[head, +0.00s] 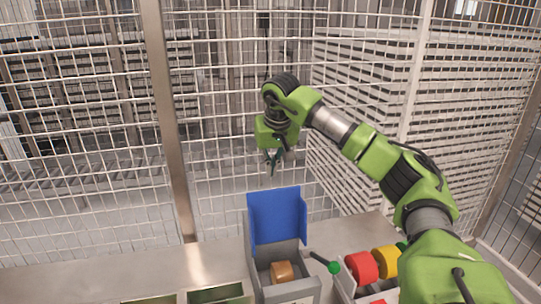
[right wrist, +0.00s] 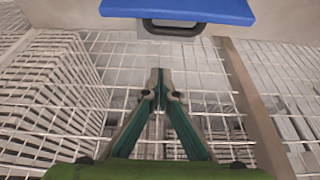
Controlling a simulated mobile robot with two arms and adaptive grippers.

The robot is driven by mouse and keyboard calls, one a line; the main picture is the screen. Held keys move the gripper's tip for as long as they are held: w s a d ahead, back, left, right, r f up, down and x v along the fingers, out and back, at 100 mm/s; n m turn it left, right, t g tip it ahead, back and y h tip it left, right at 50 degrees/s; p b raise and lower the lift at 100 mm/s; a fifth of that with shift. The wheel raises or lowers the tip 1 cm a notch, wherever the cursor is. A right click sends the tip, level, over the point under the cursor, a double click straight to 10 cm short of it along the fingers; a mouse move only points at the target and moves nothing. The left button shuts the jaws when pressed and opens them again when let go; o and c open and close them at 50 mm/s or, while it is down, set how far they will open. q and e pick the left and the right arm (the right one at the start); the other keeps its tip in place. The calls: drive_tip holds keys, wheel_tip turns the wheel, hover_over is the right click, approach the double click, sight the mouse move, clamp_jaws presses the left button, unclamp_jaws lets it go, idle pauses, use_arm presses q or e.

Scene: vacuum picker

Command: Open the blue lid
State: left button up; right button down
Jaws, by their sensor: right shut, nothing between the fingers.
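The blue lid (head: 277,216) stands raised, roughly upright, at the back of a grey box (head: 290,289). The box is open at the top, and a brown-orange block (head: 282,271) lies inside. My right gripper (head: 274,170) is above the lid's upper edge, apart from it. In the right wrist view the fingers (right wrist: 158,76) meet at the tips with nothing between them. The blue lid (right wrist: 185,10) shows at the top of that view, with a dark handle (right wrist: 172,28) just beyond the fingertips. My left gripper is not in view.
A lever with a green ball (head: 334,267) sticks out right of the box. A red cylinder (head: 361,267) and a yellow cylinder (head: 384,261) lie farther right. Low bins (head: 222,293) stand at the front left. A wire mesh fence (head: 90,150) closes off the back.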

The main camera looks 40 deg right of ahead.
use_arm(q)
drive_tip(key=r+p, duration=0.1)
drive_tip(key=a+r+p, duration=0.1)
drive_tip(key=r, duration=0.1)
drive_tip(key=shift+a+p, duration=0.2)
drive_tip(key=shift+p, duration=0.15)
use_arm(e)
drive_tip(key=s+a+f, duration=0.1)
drive_tip(key=s+f, duration=0.1)
drive_tip(key=f, duration=0.1)
drive_tip(key=shift+s+a+f, duration=0.1)
drive_tip(key=shift+s+a, duration=0.1)
drive_tip(key=shift+a, duration=0.2)
drive_tip(key=shift+w, duration=0.1)
